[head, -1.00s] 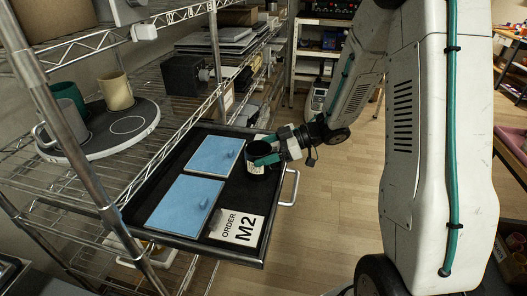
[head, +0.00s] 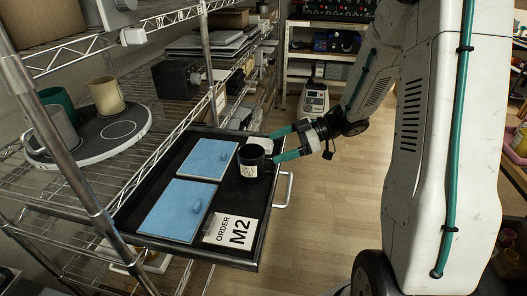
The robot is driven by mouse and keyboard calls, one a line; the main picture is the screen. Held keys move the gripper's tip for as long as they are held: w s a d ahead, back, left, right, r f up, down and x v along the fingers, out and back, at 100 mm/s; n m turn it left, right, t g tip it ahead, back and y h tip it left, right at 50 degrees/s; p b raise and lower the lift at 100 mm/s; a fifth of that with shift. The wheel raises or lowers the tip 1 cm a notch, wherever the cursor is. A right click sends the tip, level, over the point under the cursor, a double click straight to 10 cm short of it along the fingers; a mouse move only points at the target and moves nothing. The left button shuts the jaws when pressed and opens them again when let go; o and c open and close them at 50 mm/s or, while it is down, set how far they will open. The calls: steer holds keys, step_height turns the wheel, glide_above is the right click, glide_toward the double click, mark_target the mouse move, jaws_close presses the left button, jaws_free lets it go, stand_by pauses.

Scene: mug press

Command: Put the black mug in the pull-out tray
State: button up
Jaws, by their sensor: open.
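The black mug (head: 252,163) stands upright in the pull-out tray (head: 256,212), on its dark floor right of the blue panels. A pale label shows on the mug's side. The tray is pulled out from the wire shelf. My gripper (head: 273,146) is open just right of and behind the mug, with its teal fingers spread. The near finger's tip overlaps the mug's right edge in the picture; I cannot tell whether it touches.
Two blue panels (head: 209,159) and an "ORDER M2" card (head: 233,231) lie in the tray. A round dark board (head: 90,139) with several mugs, green, grey and cream, stands on the shelf at left. Shelf posts rise left of and behind the tray.

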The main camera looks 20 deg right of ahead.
steer(key=w+d+r+m+t+h, duration=0.3)
steer(key=w+d+r+t+h, duration=0.4)
steer(key=r, duration=0.3)
steer(key=s+d+r+m+h, duration=0.2)
steer(key=s+r+m+h, duration=0.4)
steer(key=h, duration=0.3)
steer(key=s+a+f+m+g+y, duration=0.1)
steer(key=s+a+g, duration=0.2)
steer(key=s, duration=0.6)
steer(key=s+a+m+g+y, duration=0.1)
steer(key=s+a+g, duration=0.3)
steer(key=s, duration=0.6)
steer(key=s+a+f+m+g+y, duration=0.1)
steer(key=s+a+m+g, duration=0.1)
steer(key=s+a, duration=0.5)
steer(key=shift+s+f+m+g, duration=0.35)
steer(key=shift+s+g, duration=0.45)
steer(key=shift+s, duration=0.4)
